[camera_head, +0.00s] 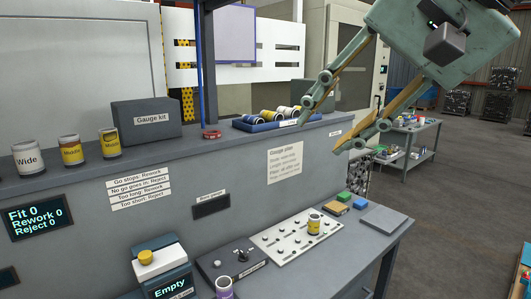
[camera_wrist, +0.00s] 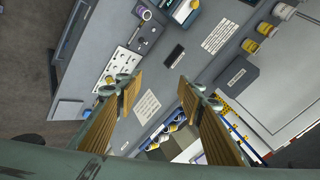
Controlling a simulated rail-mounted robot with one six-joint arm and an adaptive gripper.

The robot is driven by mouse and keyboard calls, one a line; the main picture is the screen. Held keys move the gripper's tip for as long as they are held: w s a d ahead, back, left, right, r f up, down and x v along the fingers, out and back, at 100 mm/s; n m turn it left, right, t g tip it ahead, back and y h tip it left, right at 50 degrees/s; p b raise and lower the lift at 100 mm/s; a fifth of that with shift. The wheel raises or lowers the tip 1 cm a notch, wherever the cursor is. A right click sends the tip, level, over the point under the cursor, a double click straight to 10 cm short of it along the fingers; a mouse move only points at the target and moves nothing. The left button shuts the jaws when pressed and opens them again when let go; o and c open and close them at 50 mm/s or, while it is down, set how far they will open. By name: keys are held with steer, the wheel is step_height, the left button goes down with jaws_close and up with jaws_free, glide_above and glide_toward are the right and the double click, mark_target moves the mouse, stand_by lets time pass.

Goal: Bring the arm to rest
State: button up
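My gripper (camera_head: 332,122) is in the upper right of the head view, raised above the bench and in front of the shelf's right end. Its two wood-coloured fingers are spread wide with nothing between them. In the wrist view my gripper (camera_wrist: 160,100) also shows open and empty, with the bench and shelf well beyond the fingertips. No object touches the fingers.
A blue tray (camera_head: 243,125) with several cans stands on the shelf near my gripper. A grey Gauge kit box (camera_head: 146,122) and labelled cans stand further left. A side table (camera_head: 420,137) stands behind.

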steer(key=s+d+f+n+g+h, duration=0.1)
steer(key=s+d+f+n+h, duration=0.1)
steer(key=s+d+f, duration=0.3)
steer(key=s+d+f+n+g+h, duration=0.2)
steer(key=s+d+f, duration=0.4)
steer(key=s+f, duration=0.7)
step_height(320, 180, down, 4)
steer(key=shift+s+r+n+h, duration=0.1)
steer(key=shift+s+n+h, duration=0.3)
steer(key=shift+h, duration=0.1)
steer(key=shift+w, duration=0.1)
